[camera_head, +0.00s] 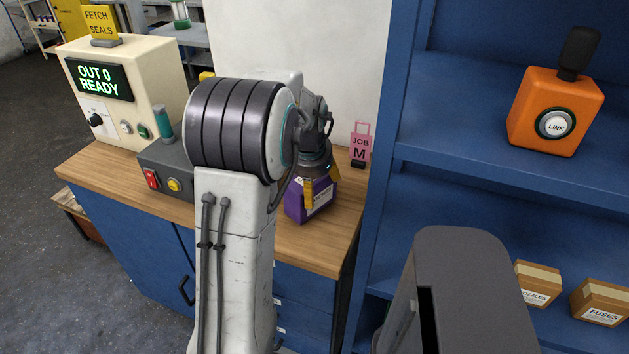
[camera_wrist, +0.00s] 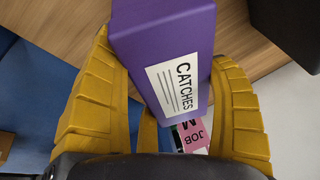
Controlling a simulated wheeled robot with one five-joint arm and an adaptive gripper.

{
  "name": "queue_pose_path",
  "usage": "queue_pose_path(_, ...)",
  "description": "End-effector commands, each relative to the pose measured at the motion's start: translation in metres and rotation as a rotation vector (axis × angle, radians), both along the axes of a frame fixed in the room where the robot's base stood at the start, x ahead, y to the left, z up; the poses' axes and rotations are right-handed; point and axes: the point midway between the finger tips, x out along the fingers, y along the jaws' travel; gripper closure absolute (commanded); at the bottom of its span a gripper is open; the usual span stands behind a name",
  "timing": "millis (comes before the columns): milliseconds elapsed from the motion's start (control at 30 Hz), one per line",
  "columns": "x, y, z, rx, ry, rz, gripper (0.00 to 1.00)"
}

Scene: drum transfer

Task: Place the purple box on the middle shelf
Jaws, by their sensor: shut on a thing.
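The purple box (camera_head: 311,205), labelled CATCHES in the wrist view (camera_wrist: 165,30), is over the right end of the wooden bench top. My gripper (camera_head: 321,184) is shut on it, with a yellow finger on each side in the wrist view (camera_wrist: 165,55). I cannot tell whether the box touches the bench. The blue shelf unit stands to the right. One shelf (camera_head: 475,168) holds an orange device marked LINK (camera_head: 535,135). A lower shelf (camera_head: 385,284) holds cardboard boxes. I cannot tell which shelf is the middle one.
A pink JOB M tag (camera_head: 361,145) stands at the bench's back right, close to the box. A cream machine reading OUT 0 READY (camera_head: 135,90) and a grey switch box (camera_head: 166,168) stand on the bench's left. The upright (camera_head: 392,110) separates bench and shelves. The LINK shelf's left part is clear.

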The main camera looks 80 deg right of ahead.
Motion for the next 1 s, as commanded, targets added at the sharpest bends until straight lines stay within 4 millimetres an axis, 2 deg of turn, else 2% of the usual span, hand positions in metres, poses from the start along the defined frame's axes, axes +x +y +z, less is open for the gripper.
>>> queue_pose_path(533,-0.0001,-0.0004,-0.009,-0.004,0.001,0.0,0.58)
queue_pose_path(567,-0.0001,0.0002,-0.0102,-0.001,0.0,0.0,0.2)
queue_pose_path(800,-0.0001,0.0003,-0.0093,-0.001,0.001,0.0,0.0)
queue_pose_path(1000,-0.0001,0.0004,-0.0091,-0.001,0.001,0.0,0.0)
